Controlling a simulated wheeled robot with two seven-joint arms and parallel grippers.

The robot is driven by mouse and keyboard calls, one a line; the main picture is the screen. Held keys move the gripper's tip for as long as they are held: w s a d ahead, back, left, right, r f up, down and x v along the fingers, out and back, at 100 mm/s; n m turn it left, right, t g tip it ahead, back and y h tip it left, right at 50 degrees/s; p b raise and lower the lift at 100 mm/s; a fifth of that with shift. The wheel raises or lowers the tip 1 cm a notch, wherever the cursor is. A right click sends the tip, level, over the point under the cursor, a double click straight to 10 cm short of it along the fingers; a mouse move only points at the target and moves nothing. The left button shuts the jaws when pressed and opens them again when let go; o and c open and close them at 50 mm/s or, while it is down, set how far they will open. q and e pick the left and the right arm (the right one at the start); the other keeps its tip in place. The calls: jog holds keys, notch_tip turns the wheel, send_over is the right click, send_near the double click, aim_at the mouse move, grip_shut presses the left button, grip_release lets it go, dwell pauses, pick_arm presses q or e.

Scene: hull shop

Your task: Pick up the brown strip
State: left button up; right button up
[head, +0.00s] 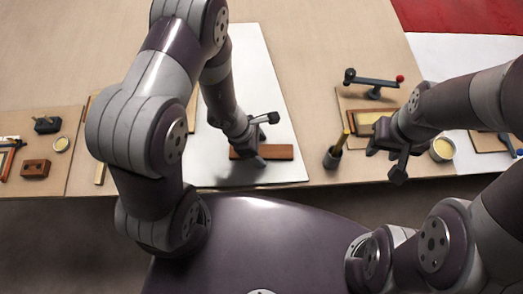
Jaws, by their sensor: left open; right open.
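The brown strip (280,152) lies flat near the front edge of a white sheet (275,90) on the bench. My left gripper (264,139) is open at the strip, with one finger over the strip's middle and the other behind it. Part of the strip is hidden by the gripper. I cannot tell whether the finger touches the strip. My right gripper (385,162) is open and empty near the bench's front edge, to the right of the strip.
A dark cup (332,158) with a yellow-handled tool stands between the grippers. A black lever tool with a red knob (375,80) is behind. A pale round tin (442,150) is at right. A brown block (35,168) lies far left. The white sheet behind the strip is clear.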

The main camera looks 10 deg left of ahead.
pick_arm(q)
jog(key=shift+a, duration=0.1)
jog(key=c, duration=1.2)
